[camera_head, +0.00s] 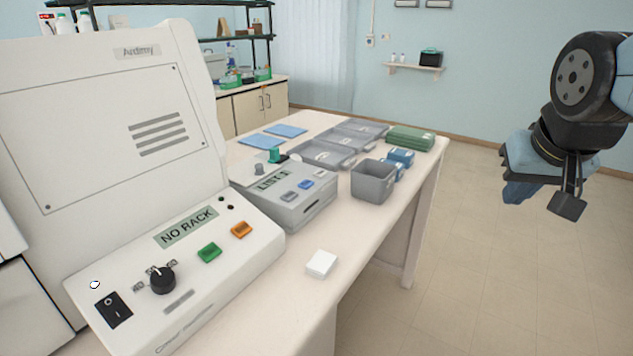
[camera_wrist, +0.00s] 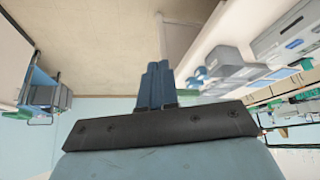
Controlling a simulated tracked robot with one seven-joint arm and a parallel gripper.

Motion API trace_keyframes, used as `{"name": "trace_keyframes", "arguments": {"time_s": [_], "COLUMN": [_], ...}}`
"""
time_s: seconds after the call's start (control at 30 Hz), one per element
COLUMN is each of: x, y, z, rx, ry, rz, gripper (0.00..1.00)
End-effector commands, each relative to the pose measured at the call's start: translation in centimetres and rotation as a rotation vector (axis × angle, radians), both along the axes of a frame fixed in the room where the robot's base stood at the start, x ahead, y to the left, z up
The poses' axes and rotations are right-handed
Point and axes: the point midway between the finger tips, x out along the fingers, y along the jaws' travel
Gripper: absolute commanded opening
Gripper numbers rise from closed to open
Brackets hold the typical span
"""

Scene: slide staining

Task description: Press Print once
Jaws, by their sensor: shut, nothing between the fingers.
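A grey desktop device (camera_head: 285,200) stands on the bench behind the large white machine. Its sloped top has a display reading what looks like "LIST 1", a blue button (camera_head: 306,184), and grey buttons (camera_head: 289,196) and (camera_head: 320,174). The labels on these buttons are too small to read, so I cannot tell which is Print. A slot shows along its front face. My gripper (camera_head: 519,192) hangs over open floor at the far right, well apart from the device. In the wrist view my gripper (camera_wrist: 157,66) has its blue fingers together, with nothing between them.
The white machine (camera_head: 110,120) shows "NO RACK", with green (camera_head: 209,252) and orange (camera_head: 241,230) buttons, a knob and a switch. A grey bin (camera_head: 373,183), blue boxes (camera_head: 400,157), grey trays (camera_head: 322,155), a green box (camera_head: 410,138) and a white block (camera_head: 321,263) are on the bench (camera_head: 350,235).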

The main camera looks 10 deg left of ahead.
Motion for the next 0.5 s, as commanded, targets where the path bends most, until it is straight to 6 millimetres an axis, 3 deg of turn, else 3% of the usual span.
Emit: {"name": "trace_keyframes", "arguments": {"time_s": [0.2,0.5], "x": [7.4,15.7], "y": [6.4,17.9], "z": [0.5,-0.8], "rx": [0.009,0.14], "ry": [-0.047,-0.097], "rz": [0.016,0.071], "gripper": [0.0,0.0]}}
